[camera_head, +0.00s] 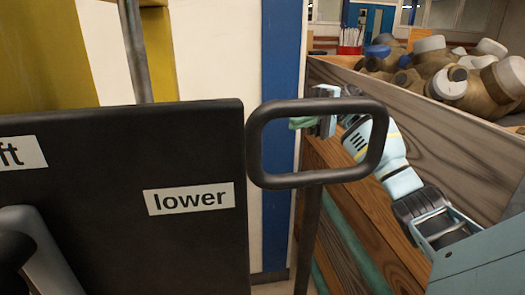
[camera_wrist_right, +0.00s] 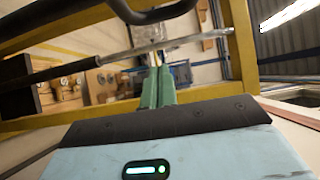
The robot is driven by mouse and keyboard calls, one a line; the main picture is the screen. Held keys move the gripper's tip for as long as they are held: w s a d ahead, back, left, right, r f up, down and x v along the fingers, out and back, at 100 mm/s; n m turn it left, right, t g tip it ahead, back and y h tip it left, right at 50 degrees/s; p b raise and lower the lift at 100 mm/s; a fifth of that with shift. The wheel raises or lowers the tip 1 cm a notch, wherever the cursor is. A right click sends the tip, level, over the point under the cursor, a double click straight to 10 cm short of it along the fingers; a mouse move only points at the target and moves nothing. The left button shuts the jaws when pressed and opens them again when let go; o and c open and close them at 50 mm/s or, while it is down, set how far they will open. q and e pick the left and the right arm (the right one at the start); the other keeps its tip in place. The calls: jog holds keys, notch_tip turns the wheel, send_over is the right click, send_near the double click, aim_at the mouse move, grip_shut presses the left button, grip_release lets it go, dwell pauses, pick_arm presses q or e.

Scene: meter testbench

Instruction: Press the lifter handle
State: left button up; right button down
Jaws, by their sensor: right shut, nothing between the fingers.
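The lifter handle (camera_head: 318,180) is a black rounded loop on a dark upright post, right of the black panel in the head view. My right gripper (camera_head: 300,122) is seen partly through and behind this loop, its green fingers pointing left. In the wrist view the green fingers (camera_wrist_right: 158,86) are together and hold nothing. A dark curved bar (camera_wrist_right: 150,14), likely part of the handle, crosses the top of that view above the fingertips. I cannot tell whether gripper and handle touch. My left gripper is not in view.
The black panel (camera_head: 110,180) carries a "lower" label (camera_head: 188,199) and a cut-off label ending in "ft". A grey curved part (camera_head: 38,248) shows at lower left. A wooden crate (camera_head: 430,125) heaped with brown, capped objects (camera_head: 470,85) stands at right, behind my arm.

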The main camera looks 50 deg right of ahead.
jog(key=shift+a, duration=0.1)
jog(key=s+a+p, duration=0.1)
jog(key=a, duration=1.2)
jog(key=shift+s+p, duration=0.25)
jog(key=shift+p, duration=0.05)
